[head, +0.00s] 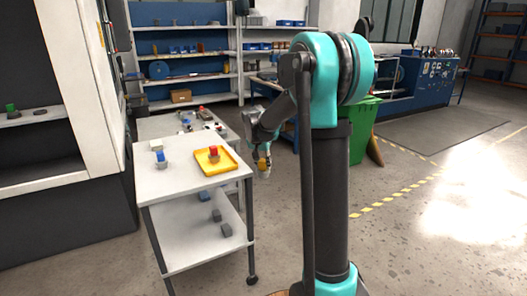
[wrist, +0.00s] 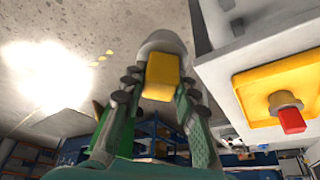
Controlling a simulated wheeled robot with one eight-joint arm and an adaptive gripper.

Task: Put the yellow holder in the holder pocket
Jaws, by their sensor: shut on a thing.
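My gripper (wrist: 160,88) is shut on the yellow holder. The yellow holder (wrist: 162,72) shows as a yellow block between the two fingers in the wrist view, with a rounded grey part beyond it. In the head view the yellow holder (head: 262,164) is small and hangs in the air just right of the white cart, above the floor, apart from the cart. My gripper (head: 261,153) is partly hard to make out there. I cannot tell which place is the holder pocket.
A white two-level cart (head: 171,183) bears a yellow tray (head: 228,162) with a red-topped holder (head: 214,154), and a blue-topped holder (head: 161,160). Grey blocks lie on its lower shelf. A green-topped holder (head: 11,110) stands on a ledge at left. A green bin (head: 364,125) stands behind.

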